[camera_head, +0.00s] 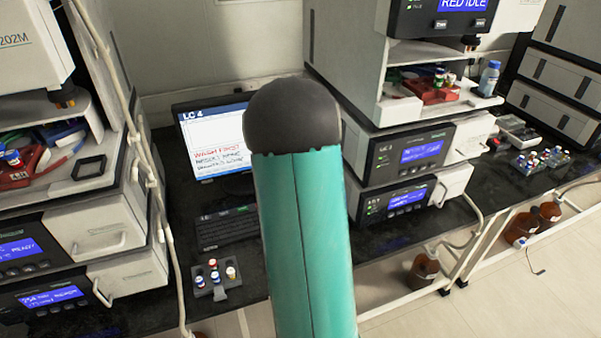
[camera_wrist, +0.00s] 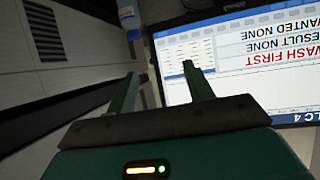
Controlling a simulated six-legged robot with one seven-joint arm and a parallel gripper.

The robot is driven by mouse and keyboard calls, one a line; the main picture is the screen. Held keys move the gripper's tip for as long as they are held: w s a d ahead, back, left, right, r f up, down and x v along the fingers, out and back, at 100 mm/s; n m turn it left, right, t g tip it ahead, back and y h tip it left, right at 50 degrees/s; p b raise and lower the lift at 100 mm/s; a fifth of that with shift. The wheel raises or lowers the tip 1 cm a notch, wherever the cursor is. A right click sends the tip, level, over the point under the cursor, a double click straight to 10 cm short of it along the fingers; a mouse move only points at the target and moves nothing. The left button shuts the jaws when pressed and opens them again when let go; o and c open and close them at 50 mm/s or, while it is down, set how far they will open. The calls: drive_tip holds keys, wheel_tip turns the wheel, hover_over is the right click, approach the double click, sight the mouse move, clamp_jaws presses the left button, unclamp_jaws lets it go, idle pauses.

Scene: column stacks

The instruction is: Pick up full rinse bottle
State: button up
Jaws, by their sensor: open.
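In the head view, a clear bottle with a blue cap (camera_head: 489,77) stands upright at the right end of the upper instrument shelf. Its fill level is too small to tell. In the wrist view, a pale bottle-like thing with a blue band (camera_wrist: 127,12) shows at the top edge, partly cut off, beyond my fingers. I cannot tell whether it is the rinse bottle. My gripper (camera_wrist: 161,72) is open, with nothing between its two green fingers. Its fingers point toward the gap beside the monitor. In the head view my gripper is hidden behind my teal arm.
A monitor marked LC 4 (camera_head: 213,138) stands behind my arm; it fills the right of the wrist view (camera_wrist: 240,65), upside down. A keyboard (camera_head: 228,228) and small vial rack (camera_head: 217,280) lie on the black bench. Instrument stacks stand left and right. Brown bottles (camera_head: 424,270) stand below.

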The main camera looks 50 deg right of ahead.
drive_tip(key=s+d+f, duration=0.3)
drive_tip(key=d+f, duration=0.1)
drive_tip(key=shift+h, duration=0.3)
drive_tip(key=shift+r+x, duration=0.1)
drive_tip(key=shift+x, duration=3.45)
drive_tip(key=shift+r+x, duration=0.15)
drive_tip(key=shift+x, duration=3.35)
drive_tip(key=shift+w, duration=0.2)
drive_tip(key=c, duration=0.9)
